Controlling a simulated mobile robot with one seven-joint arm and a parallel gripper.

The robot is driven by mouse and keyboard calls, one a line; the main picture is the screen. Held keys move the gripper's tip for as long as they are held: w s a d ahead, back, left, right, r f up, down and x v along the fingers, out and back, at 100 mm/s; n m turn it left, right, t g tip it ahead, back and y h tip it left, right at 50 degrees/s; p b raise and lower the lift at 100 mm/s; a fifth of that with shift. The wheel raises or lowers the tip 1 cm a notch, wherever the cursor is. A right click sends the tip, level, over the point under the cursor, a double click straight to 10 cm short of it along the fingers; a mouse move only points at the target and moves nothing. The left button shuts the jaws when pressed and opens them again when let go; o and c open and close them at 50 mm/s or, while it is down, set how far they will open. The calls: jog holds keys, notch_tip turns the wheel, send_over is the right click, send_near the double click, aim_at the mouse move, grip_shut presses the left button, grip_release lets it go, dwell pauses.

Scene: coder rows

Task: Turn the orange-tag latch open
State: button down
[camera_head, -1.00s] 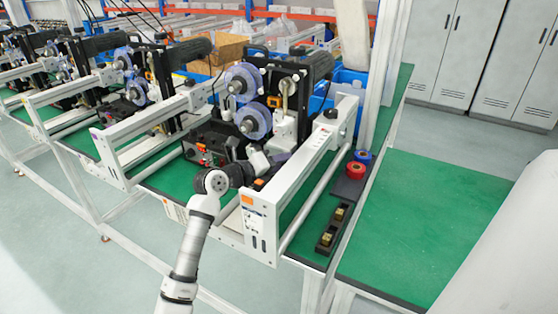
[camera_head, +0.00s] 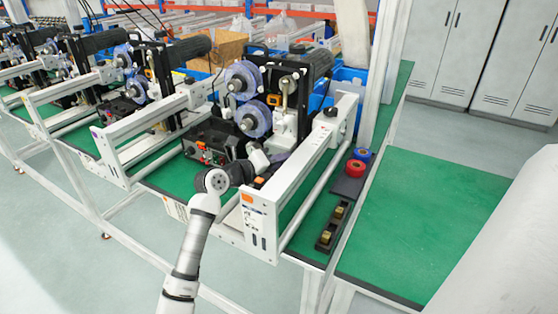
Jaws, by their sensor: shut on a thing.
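My white arm reaches up from the bottom into the nearest machine on the green bench. My gripper (camera_head: 268,164) is small and dark among the machine parts, just behind the near end of the white side frame. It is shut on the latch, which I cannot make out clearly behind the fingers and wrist. An orange tag (camera_head: 247,198) is on the frame's near end plate, below and left of the gripper. A small orange piece (camera_head: 259,180) shows just under the gripper.
The white frame rail (camera_head: 311,178) runs close to the right of my gripper. Clear reels (camera_head: 243,78) and a black control box (camera_head: 207,152) stand behind and left. Red (camera_head: 355,168) and blue (camera_head: 362,154) rolls lie right. The green surface at right (camera_head: 420,220) is clear.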

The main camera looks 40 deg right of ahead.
jog(key=n+p, duration=0.1)
jog(key=n, duration=0.1)
jog(key=n+h+p, duration=0.1)
jog(key=n+p, duration=0.1)
jog(key=shift+w+g+h, duration=0.1)
jog(key=shift+g+h, duration=0.2)
jog(key=shift+g, duration=0.1)
jog(key=shift+f+n+h+p, duration=0.15)
jog(key=shift+n+h+p, duration=0.2)
jog(key=shift+n+p, duration=0.35)
jog(key=shift+f+n+h+p, duration=0.15)
jog(key=shift+n+h+p, duration=0.3)
jog(key=shift+n, duration=0.45)
jog(key=c, duration=1.3)
grip_release()
jog(key=shift+o, duration=0.2)
jog(key=shift+a, duration=0.1)
